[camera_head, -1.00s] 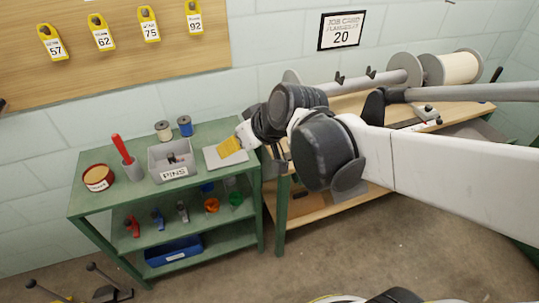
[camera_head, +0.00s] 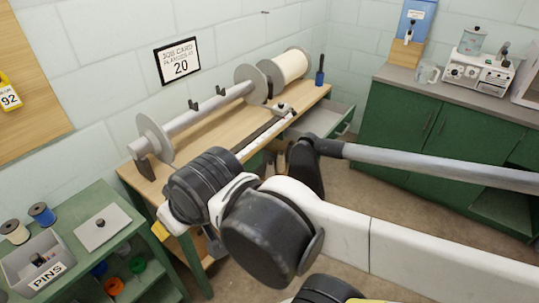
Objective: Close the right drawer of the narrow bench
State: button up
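The narrow bench (camera_head: 190,136) has a light wooden top and green legs and stands along the back wall. Its right drawer (camera_head: 320,121) sticks out from under the right end of the top, open, with a grey inside and a green front. The bench's lower front is partly hidden behind my arm. My gripper (camera_head: 161,231) is at the far end of my arm, near the bench's front left corner, well left of and apart from the drawer. Only a small yellow part shows there, and whether the fingers are open or shut is hidden.
A roller with grey discs and a white spool (camera_head: 289,66) lies on the bench top. A green shelf unit with a pins box (camera_head: 35,266) stands at the left. Green cabinets (camera_head: 405,118) stand at the right. Some floor between bench and cabinets is free.

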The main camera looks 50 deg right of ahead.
aim_at(327, 119)
jog(key=z, duration=2.25)
jog(key=i+u, duration=0.75)
jog(key=u, duration=0.2)
